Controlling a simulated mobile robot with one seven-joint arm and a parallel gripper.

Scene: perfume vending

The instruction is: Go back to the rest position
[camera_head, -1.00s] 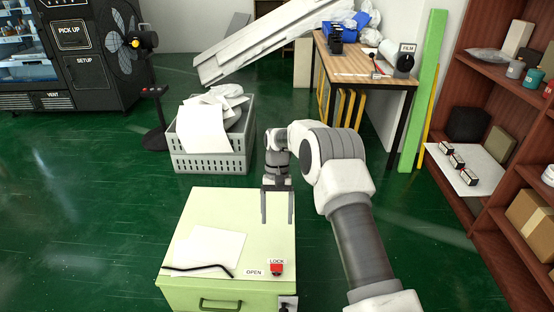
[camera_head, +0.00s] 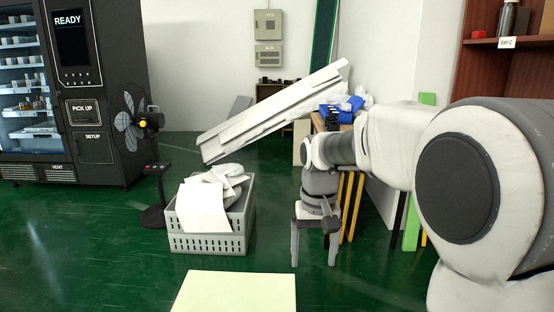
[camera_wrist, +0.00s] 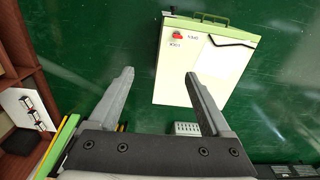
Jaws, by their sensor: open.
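My gripper (camera_head: 313,258) hangs fingers down in the head view, right of the grey crate and in front of the table. Its two grey fingers are apart with nothing between them. In the wrist view the open fingers (camera_wrist: 157,97) reach upward in the picture over green floor. The pale green cabinet (camera_wrist: 240,75) lies beyond them there, with a white sheet, a dark strip and a red lock button (camera_wrist: 192,35) on its top. In the head view only the cabinet's far top part (camera_head: 236,292) shows at the bottom edge.
A grey crate (camera_head: 208,243) of crumpled paper stands left of my gripper. A fan (camera_head: 132,122) and a vending machine (camera_head: 108,60) reading READY stand at left. A table (camera_head: 318,121), a slanted white panel (camera_head: 270,112) and a shelf (camera_head: 487,62) are behind or right. Green floor is open at left.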

